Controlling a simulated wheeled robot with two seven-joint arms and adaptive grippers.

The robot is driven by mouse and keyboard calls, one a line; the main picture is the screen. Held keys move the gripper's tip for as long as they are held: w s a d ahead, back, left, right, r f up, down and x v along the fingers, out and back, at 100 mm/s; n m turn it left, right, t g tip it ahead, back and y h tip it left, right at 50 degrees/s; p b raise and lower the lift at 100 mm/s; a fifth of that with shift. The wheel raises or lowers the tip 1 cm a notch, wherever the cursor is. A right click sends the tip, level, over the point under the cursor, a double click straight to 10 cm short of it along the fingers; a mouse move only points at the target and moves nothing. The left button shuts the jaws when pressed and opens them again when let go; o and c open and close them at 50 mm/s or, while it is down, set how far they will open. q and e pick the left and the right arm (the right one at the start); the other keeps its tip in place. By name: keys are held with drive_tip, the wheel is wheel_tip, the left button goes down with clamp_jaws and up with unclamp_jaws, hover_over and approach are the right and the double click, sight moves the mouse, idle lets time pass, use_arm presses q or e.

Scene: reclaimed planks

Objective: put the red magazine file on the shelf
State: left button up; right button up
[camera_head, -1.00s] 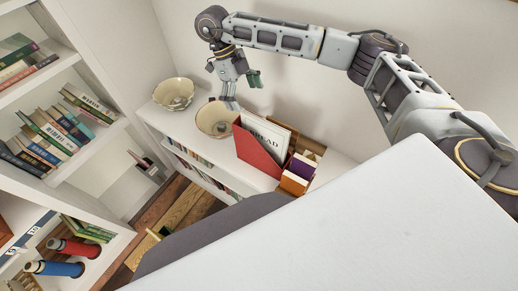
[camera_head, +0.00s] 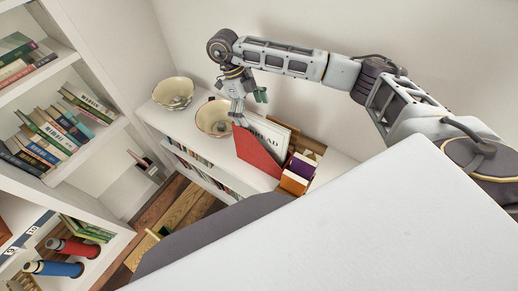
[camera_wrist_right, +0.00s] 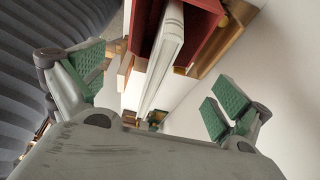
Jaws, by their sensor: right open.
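The red magazine file (camera_head: 255,153) stands on the low white bookcase (camera_head: 335,170), with white papers or a magazine in it. It also shows at the top of the right wrist view (camera_wrist_right: 207,35), with a pale spine beside it. My right gripper (camera_head: 247,106) is at the file's upper left end, close to its top. In the right wrist view its green-padded fingers (camera_wrist_right: 158,88) are spread wide, with the file's contents between and beyond them; nothing is gripped. The tall white shelf unit (camera_head: 95,150) is at the left. My left gripper is out of view.
Two cream bowls, one at the back (camera_head: 173,93) and one beside the file (camera_head: 213,117), stand on the low bookcase. A wooden holder with purple and orange items (camera_head: 297,172) is right of the file. Books (camera_head: 50,135) and red and blue cylinders (camera_head: 70,249) occupy the tall unit's shelves.

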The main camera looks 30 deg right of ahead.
sight(259, 127)
drive_tip(key=shift+x, duration=1.05)
drive_tip(key=shift+f, duration=0.15)
drive_tip(key=shift+s+d+f, duration=0.1)
drive_tip(key=shift+s+f, duration=0.2)
drive_tip(key=shift+f, duration=0.3)
drive_tip(key=shift+s+d+f, duration=0.15)
drive_tip(key=shift+s+f, duration=0.15)
drive_tip(key=shift+f, duration=0.3)
drive_tip(key=shift+p+x, duration=0.4)
drive_tip(key=shift+x, duration=0.7)
drive_tip(key=c, duration=1.6)
drive_tip(key=shift+w+r, duration=0.1)
drive_tip(key=shift+c, duration=0.6)
drive_tip(key=shift+r, duration=0.1)
